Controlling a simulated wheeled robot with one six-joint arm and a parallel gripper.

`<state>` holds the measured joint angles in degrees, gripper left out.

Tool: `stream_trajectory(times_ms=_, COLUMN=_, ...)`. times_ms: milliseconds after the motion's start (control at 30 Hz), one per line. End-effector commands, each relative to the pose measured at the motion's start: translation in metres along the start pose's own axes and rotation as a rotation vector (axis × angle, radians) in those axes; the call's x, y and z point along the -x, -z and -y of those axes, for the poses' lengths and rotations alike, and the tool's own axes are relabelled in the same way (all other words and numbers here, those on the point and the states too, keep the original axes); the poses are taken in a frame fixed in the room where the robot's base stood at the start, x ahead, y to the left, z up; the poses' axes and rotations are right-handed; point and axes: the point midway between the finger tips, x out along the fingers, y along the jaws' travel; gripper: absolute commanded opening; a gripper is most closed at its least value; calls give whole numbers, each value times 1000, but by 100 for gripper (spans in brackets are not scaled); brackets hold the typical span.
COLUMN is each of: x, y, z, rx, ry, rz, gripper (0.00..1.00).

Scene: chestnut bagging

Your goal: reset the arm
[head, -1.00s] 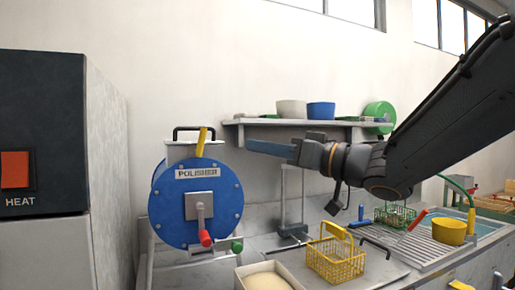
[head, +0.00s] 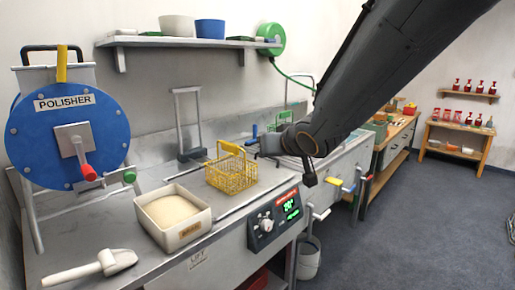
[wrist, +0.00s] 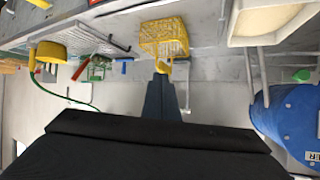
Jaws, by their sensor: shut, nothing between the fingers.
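My gripper (wrist: 162,82) shows in the wrist view as dark blue fingers, closed together with nothing between them. The picture is upside down there, and the fingertips appear close to the yellow handle of a yellow wire basket (wrist: 163,38). I cannot tell whether they touch it. In the head view my arm comes in from the top right and ends near the same yellow basket (head: 232,176) on the steel counter. The gripper is seen nearly end-on there and its fingertips are hard to make out.
A blue polisher (head: 68,138) stands at the left of the counter. A white tray of pale grains (head: 172,216) and a white scoop (head: 92,268) are at the front. A shelf (head: 180,42) with bowls hangs above. Open floor (head: 400,240) lies at the right.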

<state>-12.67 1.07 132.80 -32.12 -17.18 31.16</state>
Motion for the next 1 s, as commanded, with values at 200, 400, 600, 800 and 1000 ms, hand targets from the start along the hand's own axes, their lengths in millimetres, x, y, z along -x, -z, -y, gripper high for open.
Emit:
stream_trajectory(times_ms=200, x=36, y=-125, z=-80, rx=-71, ry=-224, rz=349, gripper=0)
stream_trajectory(times_ms=400, x=100, y=-236, z=-102, rx=-166, ry=-304, rz=705, gripper=0)
stream_trajectory(times_ms=600, x=156, y=-301, z=-89, rx=-254, ry=-282, rz=950, gripper=0)
stream_trajectory(times_ms=800, x=173, y=-317, z=-81, rx=-283, ry=-262, rz=1022, gripper=0)
stream_trajectory(times_ms=1000, x=172, y=-317, z=-81, rx=-282, ry=-262, rz=1021, gripper=0)
